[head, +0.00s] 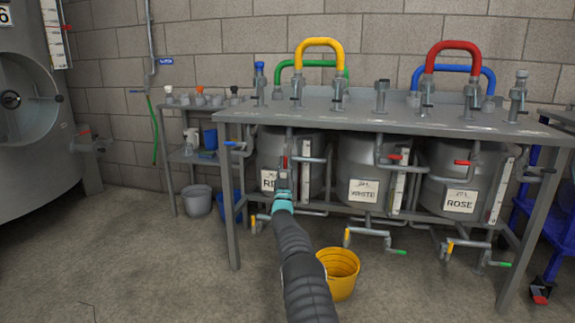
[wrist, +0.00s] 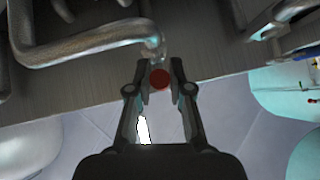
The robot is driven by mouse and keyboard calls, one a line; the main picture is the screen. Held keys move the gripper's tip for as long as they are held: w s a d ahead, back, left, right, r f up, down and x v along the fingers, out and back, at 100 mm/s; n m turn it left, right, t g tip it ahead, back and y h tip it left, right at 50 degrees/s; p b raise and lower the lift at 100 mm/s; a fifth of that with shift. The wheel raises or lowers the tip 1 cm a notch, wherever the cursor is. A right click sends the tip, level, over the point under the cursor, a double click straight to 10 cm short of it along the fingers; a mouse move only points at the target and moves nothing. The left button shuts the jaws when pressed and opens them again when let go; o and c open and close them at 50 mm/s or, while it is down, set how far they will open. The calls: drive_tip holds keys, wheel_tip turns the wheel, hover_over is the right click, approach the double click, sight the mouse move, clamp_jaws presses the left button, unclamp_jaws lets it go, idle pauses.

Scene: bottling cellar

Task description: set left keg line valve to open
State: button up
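The left keg (head: 315,175), labelled RED, stands under a grey steel bench, partly hidden by my arm. Its line valve has a short red handle (head: 284,163) below the bench's front edge. My gripper (head: 284,176) is right at this handle. In the wrist view the handle's round red end (wrist: 160,79) sits between the two fingertips of my gripper (wrist: 160,74). Both fingers lie close against its sides with hardly any gap. The valve body behind the handle is mostly hidden.
The bench (head: 300,113) carries several taps and coloured pipe loops. Kegs labelled WHITE (head: 362,165) and ROSE (head: 460,170) stand to the right with their own red handles. A yellow bucket (head: 340,275) stands on the floor beside my arm.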

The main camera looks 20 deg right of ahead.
drive_tip(key=shift+o, duration=1.2)
drive_tip(key=shift+d, duration=0.1)
drive_tip(key=v, duration=1.2)
